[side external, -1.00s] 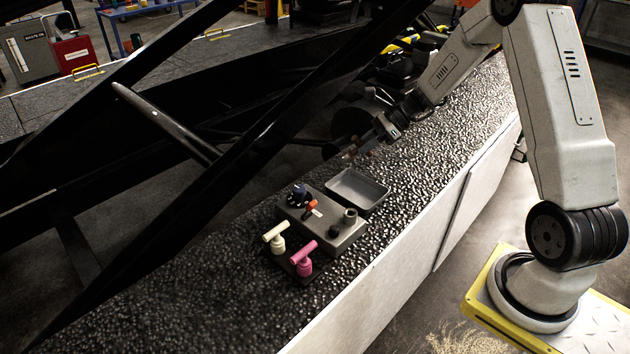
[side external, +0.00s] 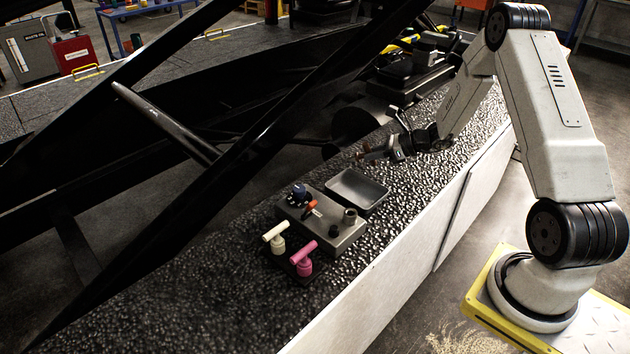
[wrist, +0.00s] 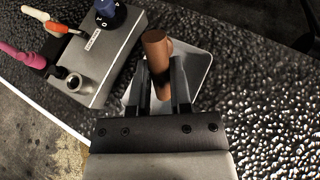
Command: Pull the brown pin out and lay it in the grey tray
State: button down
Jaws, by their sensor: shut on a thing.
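The brown pin (wrist: 157,48) is between the two fingers of my gripper (wrist: 160,85) in the wrist view, its round end sticking out past the fingertips. In the side view my gripper (side external: 378,154) is shut on the pin and held above the dark belt, just beyond the grey tray (side external: 345,200). The tray looks empty in the side view. In the wrist view the tray (wrist: 203,65) lies behind the pin and fingers, which hide part of it. The grey block (side external: 337,242) stands beside the tray, with a raised round collar (side external: 350,214) on top.
The block carries a blue knob (side external: 299,191) and an orange lever (side external: 310,208). A cream T-handle (side external: 275,236) and a pink T-handle (side external: 304,257) stand at its near side. A black diagonal beam (side external: 250,140) crosses left of the tray. The belt right of the tray is clear.

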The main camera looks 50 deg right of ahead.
jog(key=shift+f, duration=0.75)
jog(key=shift+f, duration=0.2)
jog(key=shift+f, duration=3.1)
jog(key=shift+c, duration=2.3)
grip_release()
jog(key=v, duration=0.7)
jog(key=shift+s+d, duration=0.15)
jog(key=shift+s, duration=0.2)
